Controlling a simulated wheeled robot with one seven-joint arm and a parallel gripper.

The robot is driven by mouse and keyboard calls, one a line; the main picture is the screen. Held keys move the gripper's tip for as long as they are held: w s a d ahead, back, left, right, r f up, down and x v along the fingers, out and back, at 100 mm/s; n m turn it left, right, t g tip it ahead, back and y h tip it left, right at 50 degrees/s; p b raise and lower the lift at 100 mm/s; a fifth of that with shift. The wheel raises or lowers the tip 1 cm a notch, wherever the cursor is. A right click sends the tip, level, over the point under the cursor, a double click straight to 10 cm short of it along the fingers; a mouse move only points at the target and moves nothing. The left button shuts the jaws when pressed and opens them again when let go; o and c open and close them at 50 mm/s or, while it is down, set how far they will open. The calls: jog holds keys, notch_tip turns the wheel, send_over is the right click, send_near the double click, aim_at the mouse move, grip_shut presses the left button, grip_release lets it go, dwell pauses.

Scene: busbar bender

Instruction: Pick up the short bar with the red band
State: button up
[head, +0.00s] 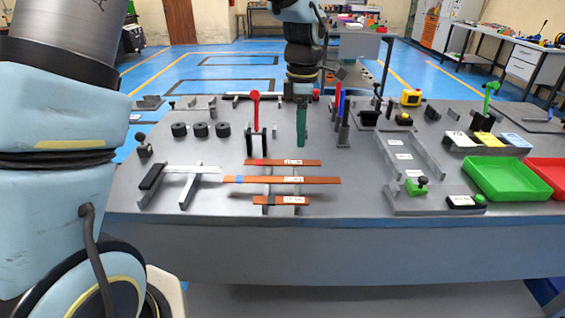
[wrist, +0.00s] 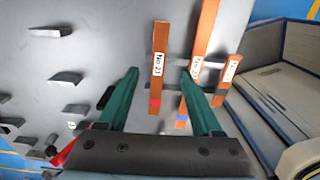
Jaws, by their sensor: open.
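In the wrist view the open gripper (wrist: 164,74) spans the bar without visible contact. The exact height gap cannot be told.
A longer blue-banded bar (head: 325,181) and a short black-banded bar (head: 275,201) lie in front. A red-topped lever (head: 255,98) stands behind left, and upright red, blue and black posts (head: 344,125) stand right. A green tray (head: 505,180) is at the right.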

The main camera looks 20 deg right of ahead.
aim_at(298, 162)
jog(key=shift+w+f+p, duration=0.1)
jog(key=shift+f+p, duration=1.05)
jog(key=shift+f, duration=2.5)
grip_shut()
